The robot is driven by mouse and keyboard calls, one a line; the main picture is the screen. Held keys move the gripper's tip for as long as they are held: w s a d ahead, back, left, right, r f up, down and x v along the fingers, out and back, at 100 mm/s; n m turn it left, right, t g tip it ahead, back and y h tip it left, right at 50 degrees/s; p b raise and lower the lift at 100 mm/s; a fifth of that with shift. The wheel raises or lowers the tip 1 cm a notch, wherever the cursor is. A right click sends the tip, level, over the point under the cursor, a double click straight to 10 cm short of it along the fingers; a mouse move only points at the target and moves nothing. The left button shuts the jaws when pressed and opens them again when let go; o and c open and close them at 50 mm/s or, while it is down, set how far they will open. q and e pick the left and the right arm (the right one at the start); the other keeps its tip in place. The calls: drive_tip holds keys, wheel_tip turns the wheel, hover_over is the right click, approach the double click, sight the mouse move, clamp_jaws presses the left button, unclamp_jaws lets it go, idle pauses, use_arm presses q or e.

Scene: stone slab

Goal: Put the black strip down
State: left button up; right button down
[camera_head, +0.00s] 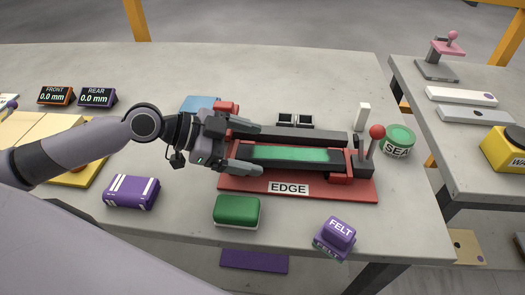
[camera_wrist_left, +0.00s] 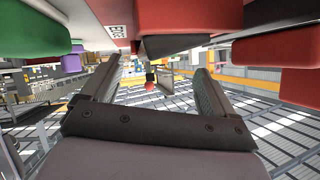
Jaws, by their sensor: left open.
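A long black strip (camera_head: 318,165) with a green upper face (camera_head: 290,154) lies in the red fixture marked EDGE (camera_head: 330,188). A dark bar (camera_head: 310,137) runs behind it. My left gripper (camera_head: 250,148) is at the left end of the fixture, its two fingers spread apart around that end. I cannot tell whether a finger touches the strip. In the left wrist view the same gripper (camera_wrist_left: 156,68) is open with nothing between the fingers, and the fixture's red parts (camera_wrist_left: 195,15) show above it. My right gripper is not in view.
A red-knobbed lever (camera_head: 377,132) stands at the fixture's right end. A green block (camera_head: 237,210), a purple block (camera_head: 131,192) and a FELT block (camera_head: 339,231) lie in front. A green SEAL tin (camera_head: 398,140) is at right.

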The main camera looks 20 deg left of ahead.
sight(291, 153)
use_arm(q)
drive_tip(key=shift+w+d+r+g+p, duration=0.15)
drive_tip(key=shift+w+d+g+p, duration=0.2)
drive_tip(key=shift+w, duration=0.2)
drive_tip(key=w+g, duration=0.1)
drive_tip(key=w+d+g+y+p, duration=0.1)
drive_tip(key=shift+d+r+n+g+y, duration=0.15)
drive_tip(key=shift+d+n+g+y, duration=0.15)
drive_tip(key=shift+g, duration=0.05)
drive_tip(key=r+g+y, duration=0.1)
drive_tip(key=w+d+r+g+y+p, duration=0.1)
drive_tip(key=r+g, duration=0.1)
drive_tip(key=shift+w+d+y, duration=0.1)
drive_tip(key=shift+d+y, duration=0.1)
drive_tip(key=shift+y, duration=0.1)
drive_tip(key=shift+r+g+y+p, duration=0.35)
drive_tip(key=shift+r+g+y, duration=0.15)
drive_tip(key=shift+d+f, duration=0.15)
drive_tip(key=shift+f, duration=0.2)
drive_tip(key=x, duration=0.6)
drive_tip(key=shift+w+d+f+p, duration=0.1)
drive_tip(key=shift+w+p, duration=0.05)
drive_tip(key=shift+p, duration=0.2)
drive_tip(key=shift+c, duration=0.3)
drive_tip(key=c, duration=1.5)
